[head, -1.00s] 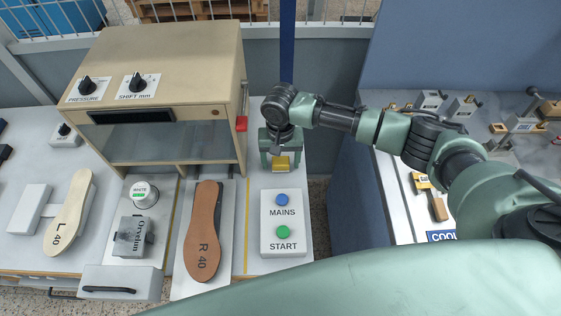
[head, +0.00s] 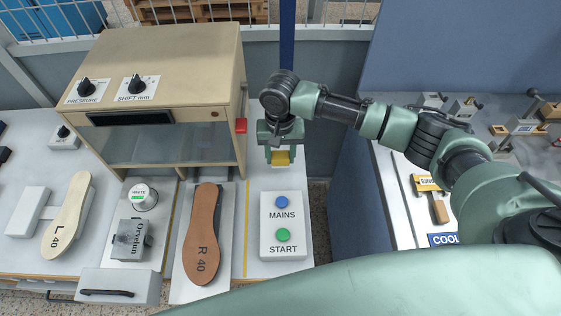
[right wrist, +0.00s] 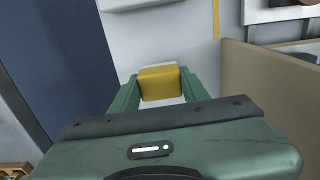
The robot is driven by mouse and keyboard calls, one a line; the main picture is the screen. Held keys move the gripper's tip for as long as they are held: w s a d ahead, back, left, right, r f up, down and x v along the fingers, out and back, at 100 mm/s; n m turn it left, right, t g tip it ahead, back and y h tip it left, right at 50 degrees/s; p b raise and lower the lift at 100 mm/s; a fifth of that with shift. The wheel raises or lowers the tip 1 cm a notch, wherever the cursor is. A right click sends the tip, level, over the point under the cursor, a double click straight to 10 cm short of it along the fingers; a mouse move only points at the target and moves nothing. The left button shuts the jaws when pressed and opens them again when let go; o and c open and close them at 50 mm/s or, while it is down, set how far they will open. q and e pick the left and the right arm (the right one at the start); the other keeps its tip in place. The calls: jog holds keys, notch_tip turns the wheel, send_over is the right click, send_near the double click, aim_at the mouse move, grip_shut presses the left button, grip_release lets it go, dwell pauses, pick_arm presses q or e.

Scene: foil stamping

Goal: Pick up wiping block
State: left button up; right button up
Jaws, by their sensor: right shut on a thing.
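The wiping block is a small block with a yellow upper part and a pale lower part. In the head view the wiping block (head: 281,158) is behind the white MAINS/START button box. My right gripper (head: 280,152) is shut on it, with one green finger on each side. In the right wrist view the yellow block (right wrist: 160,84) sits between the fingertips of my right gripper (right wrist: 160,78). Whether its pale underside touches the table is hard to tell. My left gripper is not in view.
The button box (head: 283,227) stands just in front of the held block. The beige press (head: 165,65) with a red part on its side is close on the left. A brown sole (head: 202,235) lies left of the button box. A blue partition (head: 350,210) stands on the right.

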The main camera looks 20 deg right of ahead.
aim_at(281, 155)
notch_tip(281, 155, up, 16)
jog(key=b, duration=0.2)
jog(key=shift+r, duration=0.1)
